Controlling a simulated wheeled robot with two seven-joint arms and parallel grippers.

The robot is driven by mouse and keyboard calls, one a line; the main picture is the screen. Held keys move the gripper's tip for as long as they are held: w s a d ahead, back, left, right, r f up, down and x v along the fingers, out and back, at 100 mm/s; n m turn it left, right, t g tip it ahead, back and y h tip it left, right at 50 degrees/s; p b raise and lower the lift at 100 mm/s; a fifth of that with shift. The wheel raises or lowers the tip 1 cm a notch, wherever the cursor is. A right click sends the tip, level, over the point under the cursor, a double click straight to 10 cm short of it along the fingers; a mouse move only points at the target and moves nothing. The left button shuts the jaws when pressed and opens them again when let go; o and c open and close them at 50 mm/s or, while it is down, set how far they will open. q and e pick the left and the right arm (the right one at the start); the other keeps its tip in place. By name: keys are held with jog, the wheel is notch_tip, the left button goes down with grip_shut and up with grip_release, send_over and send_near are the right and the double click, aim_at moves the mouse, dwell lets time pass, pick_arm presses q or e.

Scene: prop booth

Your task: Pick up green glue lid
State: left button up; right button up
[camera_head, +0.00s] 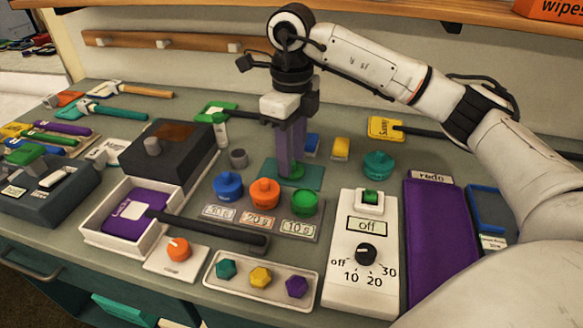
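A small green lid-like piece (291,173) shows at the tips of my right gripper (291,163), over a teal mat (314,178) in the middle of the bench. The gripper points straight down with its two purple-grey fingers close together. The fingers partly hide the green piece, and I cannot tell whether they grip it or only stand at it. A small white bottle with a green part (221,131) stands to the left of the gripper; I cannot tell if it is the glue. My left gripper is not in view.
Blue, orange and green knobbed weights (265,192) stand just in front. A white dial box (361,260) and purple mat (433,232) lie to the right. A dark box (168,165) and white tray (110,247) are on the left. A teal knobbed piece (378,164) stands right of the mat.

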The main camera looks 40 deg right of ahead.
jog(key=shift+f, duration=0.25)
grip_shut()
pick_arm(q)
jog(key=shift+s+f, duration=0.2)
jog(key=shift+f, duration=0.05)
